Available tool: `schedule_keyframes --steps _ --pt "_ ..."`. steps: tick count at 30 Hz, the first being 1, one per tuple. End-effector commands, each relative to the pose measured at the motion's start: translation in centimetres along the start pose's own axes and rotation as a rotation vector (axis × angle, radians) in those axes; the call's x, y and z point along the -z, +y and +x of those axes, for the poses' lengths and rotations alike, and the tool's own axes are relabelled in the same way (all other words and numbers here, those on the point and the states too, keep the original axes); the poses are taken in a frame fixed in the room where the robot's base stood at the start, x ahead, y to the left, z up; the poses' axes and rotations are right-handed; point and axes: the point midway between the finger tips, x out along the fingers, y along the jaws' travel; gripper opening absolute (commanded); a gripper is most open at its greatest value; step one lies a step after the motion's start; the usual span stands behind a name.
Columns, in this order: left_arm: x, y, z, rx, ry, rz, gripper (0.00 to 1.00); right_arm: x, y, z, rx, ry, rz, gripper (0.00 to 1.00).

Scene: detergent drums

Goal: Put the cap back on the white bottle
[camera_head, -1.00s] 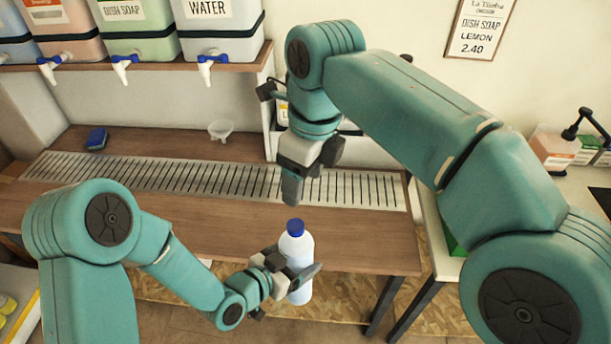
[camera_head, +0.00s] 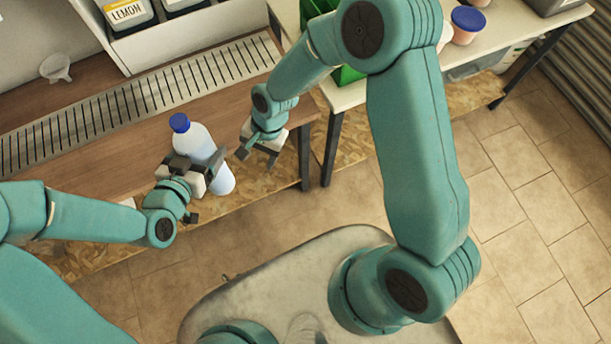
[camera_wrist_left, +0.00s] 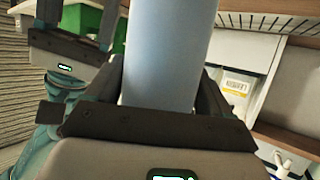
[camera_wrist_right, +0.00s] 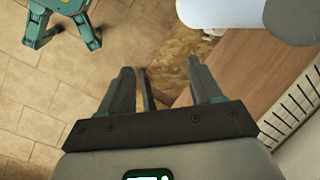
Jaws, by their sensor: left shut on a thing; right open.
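In the left wrist view the bottle body (camera_wrist_left: 168,55) fills the space between the fingers. My right gripper (camera_head: 258,153) is open and empty, to the right of the bottle and apart from it. The right wrist view shows its open fingers (camera_wrist_right: 165,90), with part of the bottle (camera_wrist_right: 235,14) at the upper right.
The wooden counter (camera_head: 120,180) with its metal drain grate (camera_head: 120,107) lies behind the bottle. A side table at the right holds a green crate (camera_head: 347,75) and a blue-lidded tub (camera_head: 467,25). Tiled floor is open at the right.

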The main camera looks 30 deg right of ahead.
Motion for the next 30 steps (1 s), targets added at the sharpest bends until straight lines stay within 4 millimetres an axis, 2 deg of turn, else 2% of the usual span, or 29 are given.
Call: schedule_keyframes --steps 1,3,6,9,12,18,30 --pt "0.2 -0.1 0.0 0.002 0.006 0.002 0.00 -0.5 2.7 1.9 0.000 -0.018 -0.070 0.64" --pt "0.2 -0.1 0.0 0.002 0.006 0.002 0.00 -1.2 5.7 3.8 0.016 -0.025 -0.188 0.64" --pt "0.2 -0.1 0.0 0.002 0.006 0.002 0.00 -2.5 9.7 5.6 0.034 -0.024 -0.341 0.64" --pt "0.2 -0.1 0.0 0.002 0.006 0.002 0.00 -3.8 12.9 6.6 0.043 -0.016 -0.467 0.64" --pt "0.2 -0.1 0.0 0.002 0.006 0.002 0.00 -4.8 15.0 6.9 0.046 -0.004 -0.559 0.64" --pt "0.2 -0.1 0.0 0.002 0.006 0.002 0.00 -5.7 16.6 7.0 0.046 0.009 -0.642 0.64" --pt "0.4 -0.1 0.0 0.002 0.010 0.004 0.00 -5.7 16.6 7.0 0.046 0.011 -0.647 0.64"
